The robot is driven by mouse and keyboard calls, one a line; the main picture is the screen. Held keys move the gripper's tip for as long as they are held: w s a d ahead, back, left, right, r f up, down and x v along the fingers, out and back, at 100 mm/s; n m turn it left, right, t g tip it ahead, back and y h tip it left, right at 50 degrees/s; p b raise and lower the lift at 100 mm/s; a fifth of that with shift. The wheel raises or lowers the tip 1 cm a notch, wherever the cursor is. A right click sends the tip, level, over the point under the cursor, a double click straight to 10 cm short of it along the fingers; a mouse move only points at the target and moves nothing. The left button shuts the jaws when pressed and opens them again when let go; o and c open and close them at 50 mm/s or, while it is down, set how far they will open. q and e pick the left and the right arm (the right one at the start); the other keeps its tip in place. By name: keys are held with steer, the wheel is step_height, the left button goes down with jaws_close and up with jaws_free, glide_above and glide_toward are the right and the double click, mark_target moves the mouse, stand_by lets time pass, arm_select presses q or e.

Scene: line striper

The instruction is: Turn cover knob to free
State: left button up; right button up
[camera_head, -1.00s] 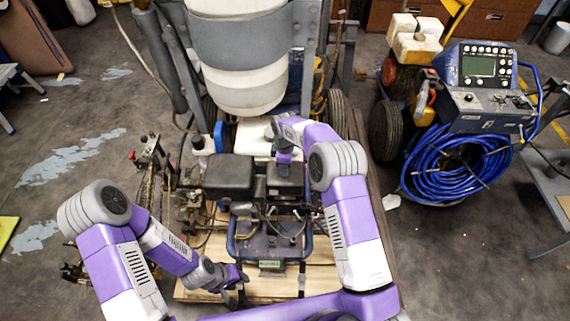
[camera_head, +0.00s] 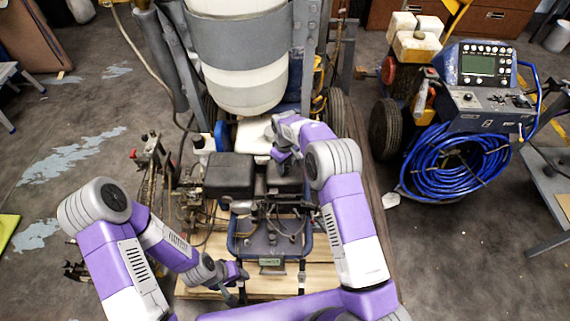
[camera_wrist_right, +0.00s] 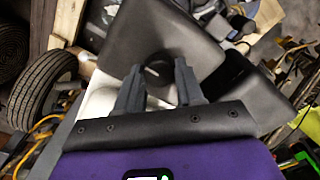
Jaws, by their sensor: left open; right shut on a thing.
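The cover knob (camera_wrist_right: 157,70) is a round black knob on a dark engine cover (camera_wrist_right: 185,30) in the right wrist view. My right gripper (camera_wrist_right: 160,78) has one finger on each side of the knob and is shut on it. In the head view, my right gripper (camera_head: 284,158) is over the right-hand black cover of the engine, and my own wrist hides the knob there. My left gripper (camera_head: 240,280) is open and empty, low at the front of the machine, over the wooden pallet.
A white tank (camera_head: 240,75) stands behind the engine. A second black box (camera_head: 229,175) is left of my right gripper. A coiled blue hose (camera_head: 455,165) and a control unit (camera_head: 487,85) stand to the right. Bare floor lies at the left.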

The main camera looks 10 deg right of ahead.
stand_by(0.5)
steer(key=o, duration=1)
steer(key=shift+o, duration=0.2)
step_height(320, 180, up, 8)
steer(key=shift+f+p, duration=0.15)
steer(key=shift+p, duration=0.8)
steer(key=shift+f, duration=0.1)
